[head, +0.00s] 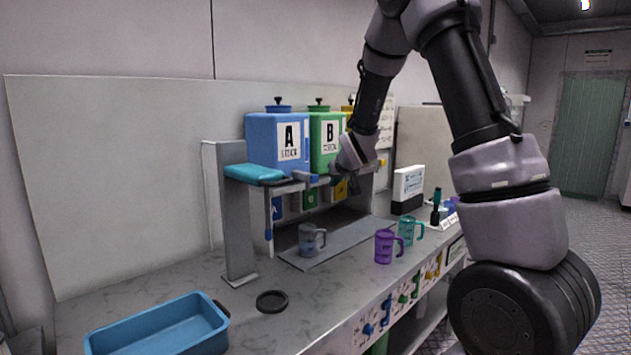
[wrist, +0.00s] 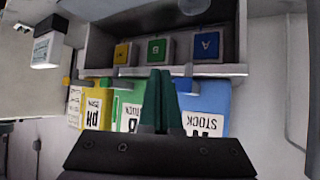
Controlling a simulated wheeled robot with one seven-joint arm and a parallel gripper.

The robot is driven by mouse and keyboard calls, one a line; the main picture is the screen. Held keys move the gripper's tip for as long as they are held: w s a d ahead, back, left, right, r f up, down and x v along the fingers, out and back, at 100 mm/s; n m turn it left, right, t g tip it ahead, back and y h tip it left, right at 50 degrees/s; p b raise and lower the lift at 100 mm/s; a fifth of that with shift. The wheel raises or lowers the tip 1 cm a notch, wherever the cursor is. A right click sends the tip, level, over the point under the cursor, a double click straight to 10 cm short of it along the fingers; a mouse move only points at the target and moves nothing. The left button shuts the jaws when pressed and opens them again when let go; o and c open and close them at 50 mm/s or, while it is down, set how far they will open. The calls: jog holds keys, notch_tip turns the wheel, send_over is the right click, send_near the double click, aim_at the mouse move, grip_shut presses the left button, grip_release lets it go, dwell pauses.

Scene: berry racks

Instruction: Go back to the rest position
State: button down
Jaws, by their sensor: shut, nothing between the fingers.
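My gripper (wrist: 162,80) is shut and empty in the wrist view, its dark green fingers together. That view is upside down, and the fingers overlap the blue and green containers behind them. In the head view my wrist is in front of the green container marked B (head: 325,140), beside the rack; the fingertips are hard to make out there. The blue container marked A (head: 262,135) stands to the left on the rack shelf. A yellow container (wrist: 99,112) shows beside the green one in the wrist view. I cannot tell whether my fingers touch anything.
A clear mug (head: 308,240) stands on the grey tray under the rack. A purple mug (head: 383,247) and a teal mug (head: 406,232) stand to its right. A blue bin (head: 165,332) and a black ring (head: 271,302) lie at the front left. A white box (head: 407,184) stands behind.

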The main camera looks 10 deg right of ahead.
jog(key=s+d+r+m+g, duration=0.1)
jog(key=s+d+r+m, duration=0.15)
jog(key=s+r, duration=0.5)
jog(key=s+d+r+m+g, duration=0.1)
jog(key=s+d+r, duration=0.35)
jog(key=s, duration=0.65)
jog(key=s+a+r+m, duration=0.1)
jog(key=s, duration=0.9)
jog(key=s+a+r+m+g+y, duration=0.1)
jog(key=s+r, duration=0.1)
jog(key=s, duration=0.7)
jog(key=shift+s+g, duration=0.3)
jog(key=shift+s, duration=0.1)
